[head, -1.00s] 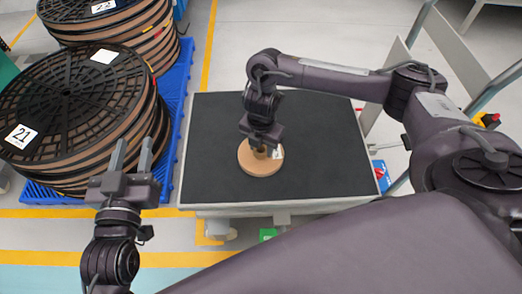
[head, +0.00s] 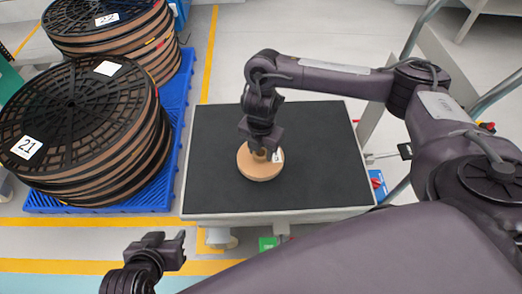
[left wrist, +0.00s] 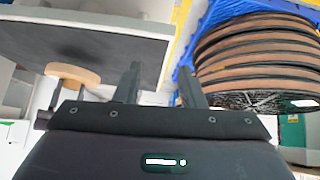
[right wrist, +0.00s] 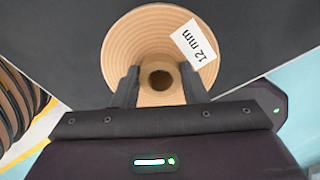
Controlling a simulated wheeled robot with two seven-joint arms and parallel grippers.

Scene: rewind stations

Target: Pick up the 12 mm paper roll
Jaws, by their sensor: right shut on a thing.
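The 12 mm paper roll (head: 260,170) is a round tan disc with a central core, lying on the black top of the cart (head: 320,150). In the right wrist view the roll (right wrist: 150,30) shows its white "12 mm" label. My right gripper (head: 262,150) comes down from above and is shut on the roll's core (right wrist: 158,76), one finger on each side. My left gripper (head: 168,242) is empty in front of the cart's left side. Its fingers (left wrist: 160,85) stand apart in the left wrist view.
Stacks of black-flanged reels marked 21 (head: 75,120) and 22 (head: 110,25) stand on a blue pallet (head: 175,125) left of the cart. The rest of the cart top is bare. Yellow floor lines run in front.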

